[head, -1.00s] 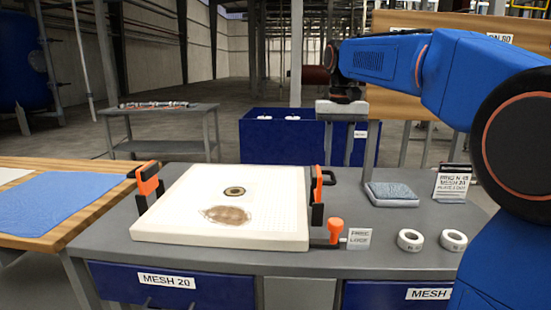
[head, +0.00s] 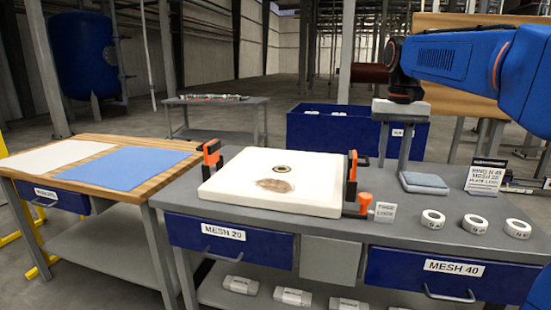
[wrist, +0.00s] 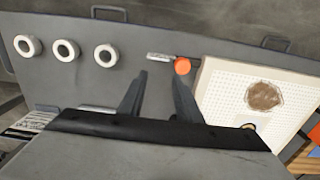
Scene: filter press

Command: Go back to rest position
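My gripper (wrist: 160,90) is open, with its two dark fingers apart and nothing between them in the wrist view. It points down over the grey bench. In the head view my blue arm reaches in from the upper right, and its end is above the back of the bench, right of the press plate. The white press plate (head: 320,190) lies flat on the bench with a dark ring hole and a brown stain. Orange-handled clamps (head: 212,155) (head: 352,166) stand at its sides. The plate also shows at the right of the wrist view (wrist: 225,90).
White rings (head: 433,219) lie at the bench's front right, by a tag. A grey-blue pad (head: 424,183) and a sign card (head: 485,176) stand behind. Drawers labelled MESH 20 (head: 230,245) and MESH 40 (head: 430,280) are shut. A wooden table (head: 110,150) holds blue cloth.

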